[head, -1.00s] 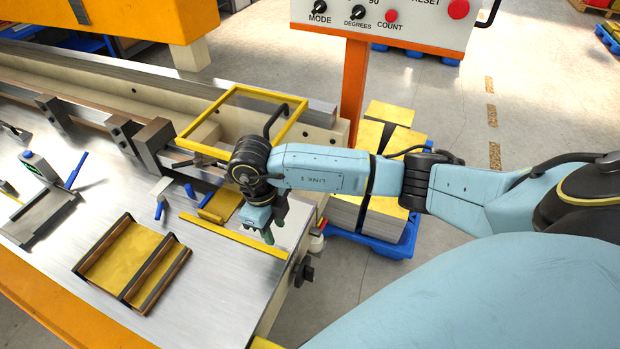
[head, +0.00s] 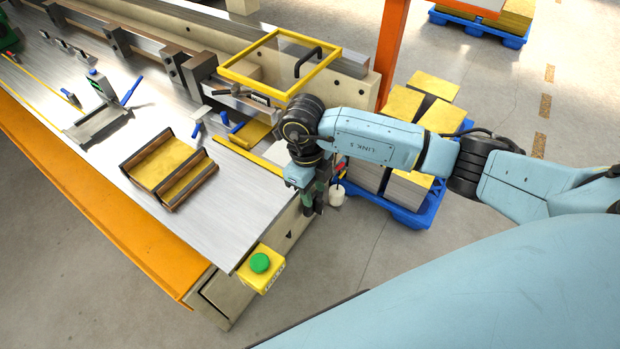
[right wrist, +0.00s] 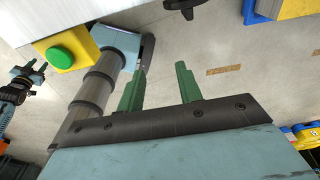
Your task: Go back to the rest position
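My right gripper (head: 312,203) hangs just past the right end of the steel table (head: 215,225), pointing down. In the right wrist view its two green fingers (right wrist: 160,88) stand apart with nothing between them. What looks like my left gripper (right wrist: 30,75) shows small and dark at the left edge of the right wrist view. Its fingers are too small to judge, and I do not make it out in the head view.
A yellow box with a green button (head: 260,264) is at the table's near corner, also in the right wrist view (right wrist: 63,54). A blue pallet (head: 412,217) with stacks stands right. Floor is clear in front.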

